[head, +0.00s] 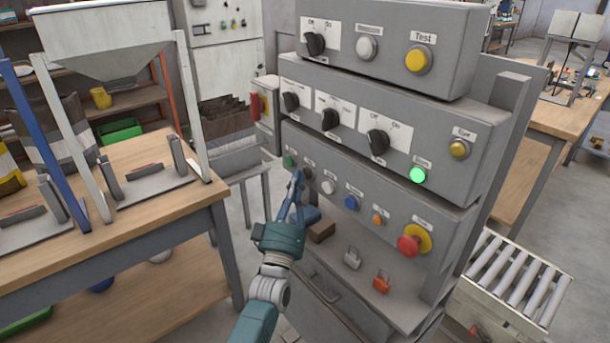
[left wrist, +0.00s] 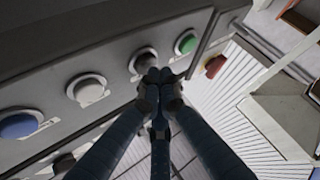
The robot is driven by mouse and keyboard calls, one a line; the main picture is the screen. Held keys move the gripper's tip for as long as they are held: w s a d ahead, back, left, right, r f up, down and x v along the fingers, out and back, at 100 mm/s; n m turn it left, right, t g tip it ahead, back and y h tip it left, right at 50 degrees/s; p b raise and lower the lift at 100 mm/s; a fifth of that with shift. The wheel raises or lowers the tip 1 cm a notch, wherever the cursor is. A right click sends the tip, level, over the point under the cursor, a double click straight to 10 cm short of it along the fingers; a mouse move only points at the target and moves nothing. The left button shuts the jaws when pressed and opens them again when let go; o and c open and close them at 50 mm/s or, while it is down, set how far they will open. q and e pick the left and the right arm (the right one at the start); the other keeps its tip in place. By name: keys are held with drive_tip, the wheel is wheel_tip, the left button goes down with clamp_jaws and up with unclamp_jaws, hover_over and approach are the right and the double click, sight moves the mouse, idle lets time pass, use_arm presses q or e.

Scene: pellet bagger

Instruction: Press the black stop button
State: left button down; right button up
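The black stop button (head: 308,174) sits in the lowest row of the grey control panel, between a green button (head: 290,160) and a white button (head: 328,187). In the left wrist view the black button (left wrist: 143,60) shows just beyond my fingertips, which cover its lower edge. My left gripper (head: 297,177) has its fingers together with nothing between them; it also shows in the left wrist view (left wrist: 160,78). Its tips are at or very near the black button. I cannot tell whether they touch it. My right gripper is not in view.
A blue button (head: 351,203), an orange button (head: 378,219) and a red emergency knob (head: 408,246) continue the row to the right. A green lamp (head: 418,175) glows above. Two padlocks (head: 352,258) lie on the ledge below. A wooden table (head: 150,225) stands at left.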

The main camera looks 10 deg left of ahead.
use_arm(q)
drive_tip(key=shift+w+d, duration=0.15)
drive_tip(key=shift+w, duration=0.1)
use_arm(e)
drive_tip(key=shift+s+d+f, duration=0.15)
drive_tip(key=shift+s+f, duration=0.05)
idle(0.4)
use_arm(q)
drive_tip(key=shift+s, duration=0.15)
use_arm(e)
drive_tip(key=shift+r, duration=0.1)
use_arm(q)
drive_tip(key=shift+s+a, duration=0.35)
drive_tip(key=shift+s, duration=0.1)
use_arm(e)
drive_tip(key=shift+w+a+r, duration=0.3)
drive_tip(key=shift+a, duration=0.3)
use_arm(q)
drive_tip(key=s+a+p, duration=0.1)
drive_tip(key=s+a, duration=0.1)
drive_tip(key=s+a+p, duration=0.1)
drive_tip(key=s+p, duration=0.1)
drive_tip(key=shift+s+a, duration=0.35)
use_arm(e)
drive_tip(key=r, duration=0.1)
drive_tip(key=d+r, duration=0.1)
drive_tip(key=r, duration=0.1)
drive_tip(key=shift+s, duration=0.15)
